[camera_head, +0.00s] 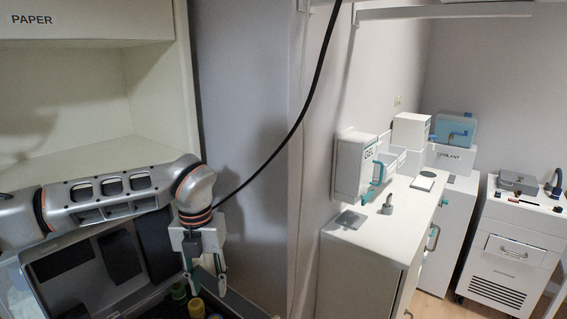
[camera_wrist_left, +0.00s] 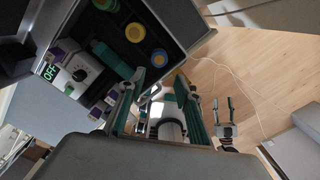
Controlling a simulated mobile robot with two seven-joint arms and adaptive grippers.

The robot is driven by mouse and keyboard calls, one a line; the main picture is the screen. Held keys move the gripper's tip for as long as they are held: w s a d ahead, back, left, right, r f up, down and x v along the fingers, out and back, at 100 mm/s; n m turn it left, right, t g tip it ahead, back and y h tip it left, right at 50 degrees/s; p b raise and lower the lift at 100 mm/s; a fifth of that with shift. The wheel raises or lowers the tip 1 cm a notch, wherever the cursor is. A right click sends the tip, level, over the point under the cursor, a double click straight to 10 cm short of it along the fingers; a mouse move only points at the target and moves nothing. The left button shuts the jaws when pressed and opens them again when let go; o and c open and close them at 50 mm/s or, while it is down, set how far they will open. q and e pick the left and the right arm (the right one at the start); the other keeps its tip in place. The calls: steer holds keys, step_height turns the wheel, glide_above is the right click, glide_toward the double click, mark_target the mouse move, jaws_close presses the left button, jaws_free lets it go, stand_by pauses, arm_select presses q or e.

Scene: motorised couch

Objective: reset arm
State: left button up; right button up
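My left arm reaches in from the left in the head view and bends down at the wrist. My left gripper (camera_head: 206,284) points down with its two teal-lined fingers apart, above a dark tray or drawer holding small items. It also shows in the left wrist view (camera_wrist_left: 158,82), with the fingers spread and nothing held between them. A second gripper, which appears to be my right one (camera_wrist_left: 224,103), shows in the left wrist view over the wooden floor, its fingers apart and empty. The right arm is not in the head view.
Yellow-topped containers (camera_wrist_left: 135,32) and a device reading OFF (camera_wrist_left: 75,70) sit in the dark tray near my left gripper. A cabinet marked PAPER (camera_head: 90,50) stands behind the arm. White cabinets (camera_head: 365,245) and a wheeled cart (camera_head: 510,250) stand right. Open floor (camera_wrist_left: 255,75) shows.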

arm_select(q)
step_height(320, 180, up, 8)
steer(key=s+a+f+m, duration=0.2)
steer(key=f+m, duration=0.1)
steer(key=m, duration=0.8)
steer(key=s+a+f+m, duration=0.3)
steer(key=m, duration=0.8)
steer(key=shift+s+a+f+m+p, duration=0.2)
steer(key=shift+s+a+m+p, duration=0.1)
steer(key=shift+s+m+p, duration=0.1)
steer(key=shift+y, duration=0.3)
steer(key=shift+d, duration=0.1)
